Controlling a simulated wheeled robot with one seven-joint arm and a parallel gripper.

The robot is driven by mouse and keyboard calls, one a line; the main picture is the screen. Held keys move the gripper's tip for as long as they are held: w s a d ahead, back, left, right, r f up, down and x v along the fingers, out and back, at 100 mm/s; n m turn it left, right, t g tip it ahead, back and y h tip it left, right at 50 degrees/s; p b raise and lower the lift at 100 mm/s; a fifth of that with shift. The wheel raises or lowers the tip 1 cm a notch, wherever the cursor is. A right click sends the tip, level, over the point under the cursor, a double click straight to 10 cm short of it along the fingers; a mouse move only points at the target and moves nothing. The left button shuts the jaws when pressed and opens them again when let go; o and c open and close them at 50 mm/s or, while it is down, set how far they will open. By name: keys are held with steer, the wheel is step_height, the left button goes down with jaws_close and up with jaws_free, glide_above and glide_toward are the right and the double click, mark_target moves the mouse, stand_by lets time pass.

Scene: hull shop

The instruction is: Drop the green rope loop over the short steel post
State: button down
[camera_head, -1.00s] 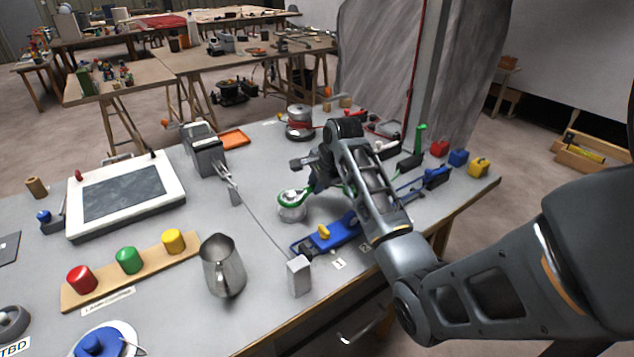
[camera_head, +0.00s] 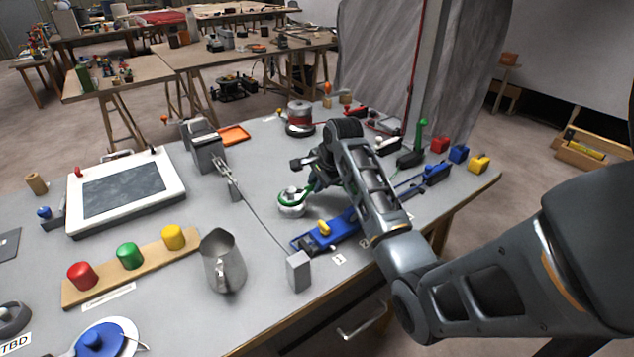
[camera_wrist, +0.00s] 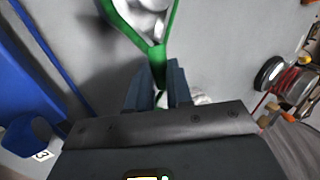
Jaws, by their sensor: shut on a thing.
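The green rope loop (camera_head: 287,202) shows beside my gripper in the head view, and in the wrist view its two strands (camera_wrist: 128,32) meet between my fingers. My gripper (camera_wrist: 158,72) is shut on the gathered end of the rope. The short steel post (camera_wrist: 150,18) is a shiny metal shape inside the loop's strands in the wrist view. In the head view the post (camera_head: 292,209) stands low on the bench, with the green rope at its top. The far side of the loop is cut off in the wrist view. I cannot tell whether the rope rests on the post.
A blue clamp-like tool (camera_head: 325,236) lies just in front, close to my arm. A grey block (camera_head: 299,271) and a metal pitcher (camera_head: 223,265) stand nearer. A red-wound spool (camera_head: 299,118) stands behind. The bench between the post and the white-framed board (camera_head: 125,192) is mostly clear.

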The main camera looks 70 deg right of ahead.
steer(key=shift+f, duration=0.45)
stand_by(0.3)
steer(key=c, duration=0.5)
jaws_free()
steer(key=shift+c, duration=0.2)
steer(key=shift+r, duration=0.1)
step_height(320, 180, up, 8)
steer(key=p, duration=0.4)
steer(key=shift+p, duration=0.35)
stand_by(0.7)
stand_by(0.4)
